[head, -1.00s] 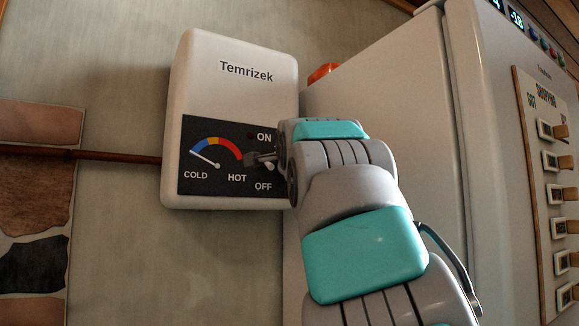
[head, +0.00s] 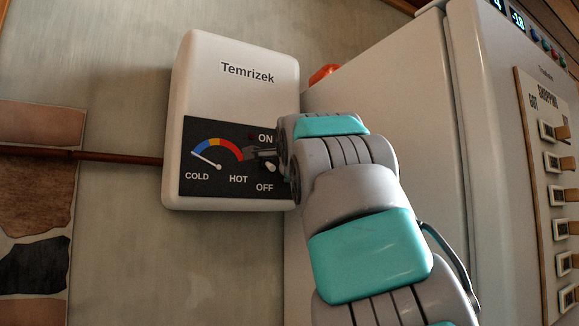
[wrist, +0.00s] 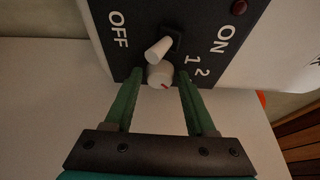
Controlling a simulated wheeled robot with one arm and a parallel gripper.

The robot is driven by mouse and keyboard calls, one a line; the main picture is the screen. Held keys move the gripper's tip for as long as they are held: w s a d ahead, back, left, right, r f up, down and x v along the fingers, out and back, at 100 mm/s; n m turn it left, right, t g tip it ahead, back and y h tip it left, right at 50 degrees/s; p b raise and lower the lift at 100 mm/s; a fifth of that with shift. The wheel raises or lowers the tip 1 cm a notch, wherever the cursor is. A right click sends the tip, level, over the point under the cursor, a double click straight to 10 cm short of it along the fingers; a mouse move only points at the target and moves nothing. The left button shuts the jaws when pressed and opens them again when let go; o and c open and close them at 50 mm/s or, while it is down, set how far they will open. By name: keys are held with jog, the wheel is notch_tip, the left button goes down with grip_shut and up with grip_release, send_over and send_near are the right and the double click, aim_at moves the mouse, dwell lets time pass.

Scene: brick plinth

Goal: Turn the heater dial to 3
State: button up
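The white heater (head: 230,120), labelled Temrizek, hangs on the wall in the head view, with a black panel reading ON, OFF, COLD and HOT. In the wrist view its round white dial (wrist: 160,76) has a red mark on the lower right of its face. Numbers 1 and 2 show beside it; no 3 is visible. A white switch lever (wrist: 157,50) stands just beyond the dial, leaning toward OFF. My gripper (wrist: 160,74) is open, its green fingers on either side of the dial, with gaps. In the head view my arm hides the dial.
A white fridge (head: 400,110) stands right beside the heater, with a shopping board (head: 548,170) on its door. A brown pipe (head: 120,157) meets the heater's left side. A dark red lamp (wrist: 239,7) is near ON.

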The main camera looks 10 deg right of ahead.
jog(key=shift+s, duration=0.1)
jog(key=s+b, duration=0.1)
jog(key=s, duration=0.6)
jog(key=shift+s+a, duration=0.3)
jog(key=shift+f, duration=0.1)
dwell(0.4)
